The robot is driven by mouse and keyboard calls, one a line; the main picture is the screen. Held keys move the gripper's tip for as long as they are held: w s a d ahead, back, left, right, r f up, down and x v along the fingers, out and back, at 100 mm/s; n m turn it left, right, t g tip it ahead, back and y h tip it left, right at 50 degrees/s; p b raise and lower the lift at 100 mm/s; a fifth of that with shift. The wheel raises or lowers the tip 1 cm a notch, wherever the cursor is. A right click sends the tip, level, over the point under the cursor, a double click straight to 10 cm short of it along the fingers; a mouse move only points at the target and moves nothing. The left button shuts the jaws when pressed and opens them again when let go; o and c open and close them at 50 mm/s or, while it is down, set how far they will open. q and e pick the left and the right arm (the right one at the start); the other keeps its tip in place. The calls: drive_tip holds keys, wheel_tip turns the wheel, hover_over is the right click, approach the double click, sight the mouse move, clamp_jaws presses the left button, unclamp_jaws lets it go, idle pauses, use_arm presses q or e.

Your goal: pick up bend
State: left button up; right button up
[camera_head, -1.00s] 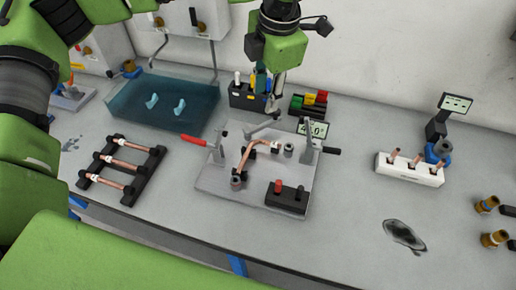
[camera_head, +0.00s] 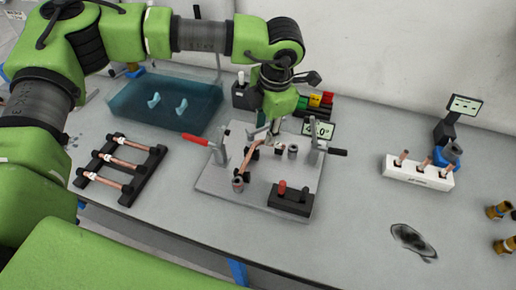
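The copper bend (camera_head: 253,155) sits on the grey bending fixture plate (camera_head: 222,186), its lower end by a small post at the plate's left front. My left gripper (camera_head: 274,135) points down over the upper end of the bend, close to it or touching it. It hides that end of the tube, and its fingers are too small to tell whether they are shut. My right gripper is out of the picture.
A red-handled clamp (camera_head: 196,139) stands left of the bend, a black-handled one (camera_head: 334,151) right. A black button box (camera_head: 291,198) sits in front. Left are a tube rack (camera_head: 152,163) and a blue tray (camera_head: 131,107); right is a white holder (camera_head: 418,172).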

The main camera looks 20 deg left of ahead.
sight(262, 142)
use_arm(q)
drive_tip(key=f+p, duration=0.1)
drive_tip(key=f, duration=0.2)
drive_tip(key=a+f+p, duration=0.1)
drive_tip(key=shift+w+f+p, duration=0.25)
drive_tip(key=shift+w+p, duration=0.1)
drive_tip(key=shift+w+f, duration=0.1)
drive_tip(key=shift+f, duration=0.3)
clamp_jaws()
